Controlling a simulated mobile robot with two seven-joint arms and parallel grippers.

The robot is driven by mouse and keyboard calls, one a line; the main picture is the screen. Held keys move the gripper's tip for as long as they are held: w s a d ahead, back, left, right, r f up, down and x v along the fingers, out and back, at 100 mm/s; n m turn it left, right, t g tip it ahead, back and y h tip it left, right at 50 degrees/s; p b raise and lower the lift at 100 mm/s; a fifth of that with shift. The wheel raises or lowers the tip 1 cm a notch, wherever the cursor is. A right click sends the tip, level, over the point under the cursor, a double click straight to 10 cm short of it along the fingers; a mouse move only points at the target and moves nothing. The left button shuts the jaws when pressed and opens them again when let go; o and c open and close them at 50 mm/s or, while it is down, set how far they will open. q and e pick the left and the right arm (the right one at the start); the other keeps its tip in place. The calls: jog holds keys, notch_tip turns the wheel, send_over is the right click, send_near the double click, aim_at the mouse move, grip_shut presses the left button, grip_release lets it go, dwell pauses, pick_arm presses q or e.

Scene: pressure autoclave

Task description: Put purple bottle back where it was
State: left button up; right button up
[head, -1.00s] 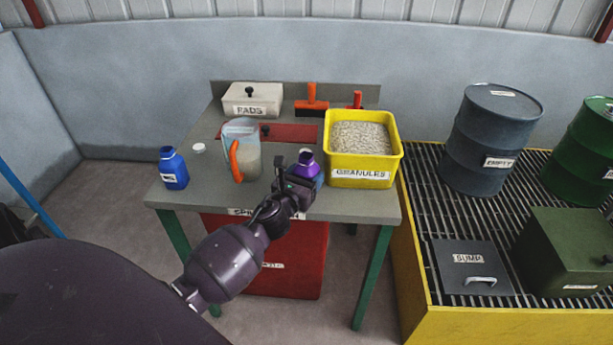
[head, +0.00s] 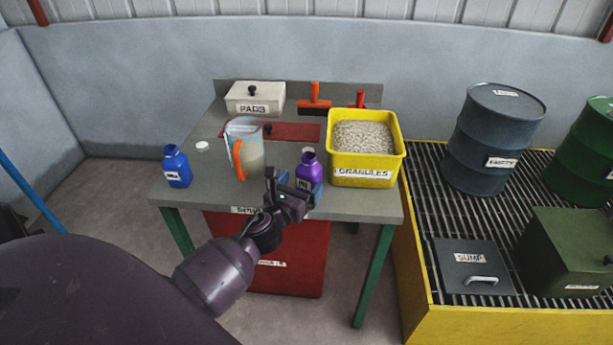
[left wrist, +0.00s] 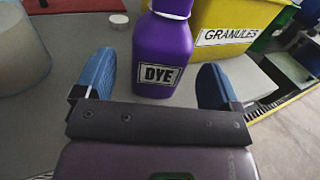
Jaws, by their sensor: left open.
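The purple bottle (head: 309,172) stands upright on the grey bench, just left of the yellow granules tub. In the left wrist view the purple bottle (left wrist: 163,50) shows a DYE label and stands beyond and between the fingers. My left gripper (head: 290,188) is at the front of the bench, just left of and in front of the bottle. Its blue fingers (left wrist: 156,84) are open and apart, with a gap to the bottle on each side. My right gripper is not in view.
The yellow granules tub (head: 365,178) stands close right of the bottle. A clear jug (head: 246,155) with an orange handle stands to the left. A blue bottle (head: 177,167) and a white cap (head: 202,147) are farther left. A pads box (head: 254,98) sits at the back.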

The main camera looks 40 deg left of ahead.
pick_arm(q)
jog(key=s+d+f+n+g+h, duration=0.1)
jog(key=s+d+f+n+g, duration=0.1)
jog(key=s+n, duration=0.6)
jog(key=s+d+f+n+g+h, duration=0.1)
jog(key=s+d+f+n, duration=0.3)
jog(key=n, duration=1)
jog(key=s+d+f+n+g, duration=0.3)
jog(key=s+f+n, duration=0.4)
jog(key=s+n, duration=0.4)
jog(key=shift+s+d+f+g+h, duration=0.35)
jog(key=shift+s+d, duration=0.25)
jog(key=shift+s, duration=0.6)
jog(key=shift+r, duration=0.1)
jog(key=shift+a+r+p, duration=0.1)
jog(key=shift+r+p, duration=0.3)
jog(key=shift+p, duration=0.15)
